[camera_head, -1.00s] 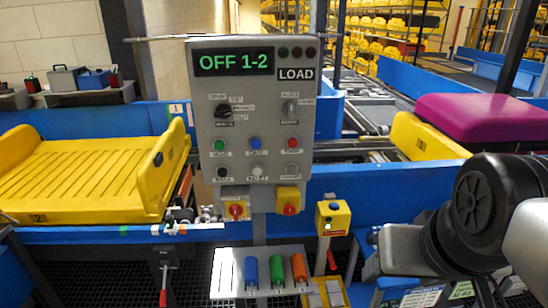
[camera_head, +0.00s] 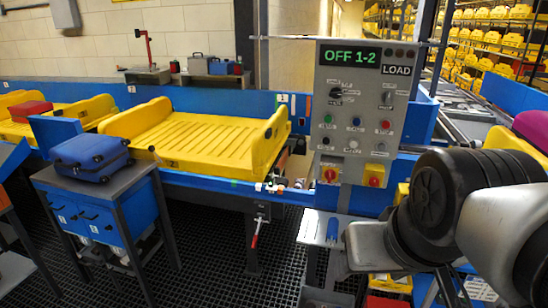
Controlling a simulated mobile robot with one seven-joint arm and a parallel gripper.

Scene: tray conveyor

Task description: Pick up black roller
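I cannot make out a black roller in the head view. A light grey rack (camera_head: 316,236) stands below the control panel, with an upright blue roller (camera_head: 333,229) on it. My arm covers the rack's right part, so anything there is hidden. My arm's black and grey links fill the right side of the picture.
The control panel (camera_head: 343,108) reads OFF 1-2. A yellow tray (camera_head: 195,140) sits on the blue conveyor. A blue suitcase (camera_head: 90,155) lies on a blue-drawered cart (camera_head: 85,215) at left. Dark grating floor (camera_head: 215,250) is open between cart and rack.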

